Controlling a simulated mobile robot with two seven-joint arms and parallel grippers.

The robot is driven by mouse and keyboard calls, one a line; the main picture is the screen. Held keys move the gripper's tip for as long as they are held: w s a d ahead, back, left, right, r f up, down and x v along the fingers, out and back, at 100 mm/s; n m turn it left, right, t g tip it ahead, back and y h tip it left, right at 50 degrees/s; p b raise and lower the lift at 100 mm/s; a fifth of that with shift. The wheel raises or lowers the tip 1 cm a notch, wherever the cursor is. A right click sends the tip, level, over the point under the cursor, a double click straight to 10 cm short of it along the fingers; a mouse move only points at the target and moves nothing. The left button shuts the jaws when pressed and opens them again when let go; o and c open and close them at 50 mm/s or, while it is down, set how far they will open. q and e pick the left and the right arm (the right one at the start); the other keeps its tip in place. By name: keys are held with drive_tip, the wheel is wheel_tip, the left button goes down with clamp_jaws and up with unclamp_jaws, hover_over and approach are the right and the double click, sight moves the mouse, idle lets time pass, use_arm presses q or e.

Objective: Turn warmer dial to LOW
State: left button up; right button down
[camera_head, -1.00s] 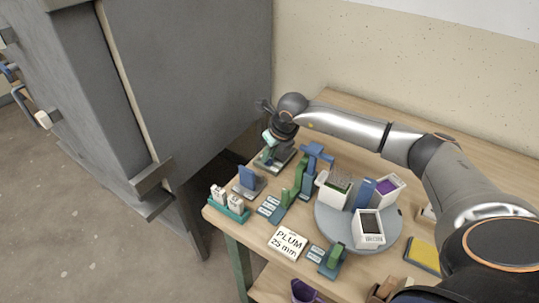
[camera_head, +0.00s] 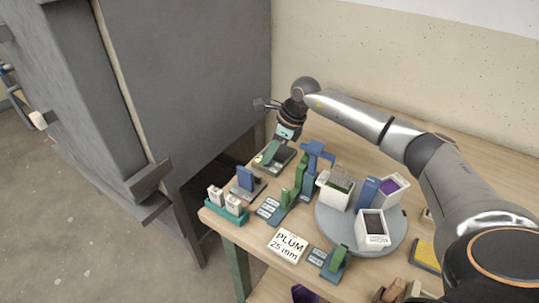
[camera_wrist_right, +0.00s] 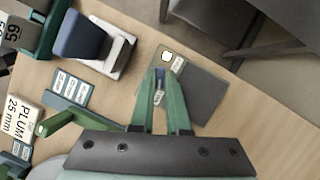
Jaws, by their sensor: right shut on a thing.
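The warmer is a flat dark grey unit on the far left part of the bench (camera_head: 285,157). In the right wrist view it shows as a dark plate (camera_wrist_right: 209,97) with a lit round lamp (camera_wrist_right: 166,57) and a small pale label (camera_wrist_right: 179,65) that I cannot read. My right gripper (camera_head: 269,156) reaches down onto the warmer. In the wrist view its green fingers (camera_wrist_right: 161,80) are closed on a small part of the warmer, apparently the dial. The fingers mostly hide the dial, so its setting cannot be told. My left gripper is not in view.
A stand with a blue handle (camera_head: 245,177) and a teal tray (camera_head: 238,217) of white blocks are near the warmer. Green-handled and blue tools, a PLUM 25 mm card (camera_head: 288,245) and a grey turntable (camera_head: 333,222) with buckets stand right. A large grey cabinet (camera_head: 190,80) is left.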

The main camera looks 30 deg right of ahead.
drive_tip(key=shift+n, duration=0.3)
drive_tip(key=c, duration=0.9)
unclamp_jaws()
drive_tip(key=shift+r, duration=0.1)
drive_tip(key=v, duration=1.2)
drive_tip(key=shift+d+r, duration=0.15)
drive_tip(key=shift+r, duration=0.05)
